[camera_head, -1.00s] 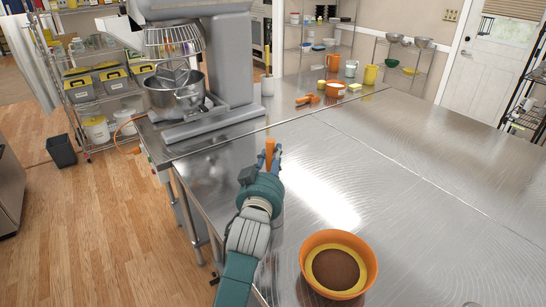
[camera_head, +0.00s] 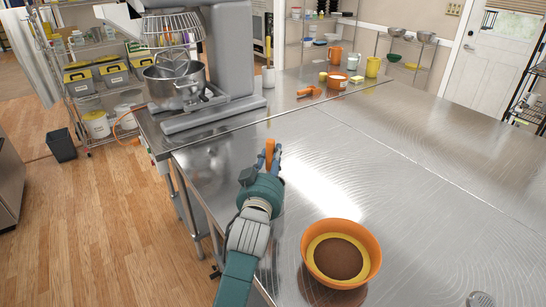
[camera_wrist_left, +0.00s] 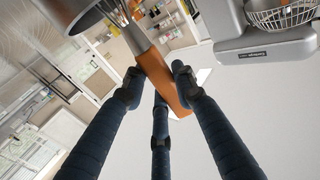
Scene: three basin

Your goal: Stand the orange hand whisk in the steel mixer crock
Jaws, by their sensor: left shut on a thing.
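The orange hand whisk shows its orange handle (camera_head: 270,151) upright in my left gripper (camera_head: 272,160), over the near left part of the steel table. In the left wrist view, the handle (camera_wrist_left: 160,80) is between the dark fingers, with a metal neck and wires beyond it. The steel mixer crock (camera_head: 168,92) sits under the wire guard of the big grey mixer at the back left, well apart from my gripper. A round steel edge (camera_wrist_left: 82,12) shows beside the whisk wires in the wrist view; I cannot tell what it is. My right gripper is not in view.
An orange bowl (camera_head: 363,268) with a yellow band and brown inside stands at the near right. The grey mixer (camera_head: 230,55) stands on the back left of the table. Orange and yellow crockery (camera_head: 336,81) stands at the back. The middle of the table (camera_head: 400,190) is clear.

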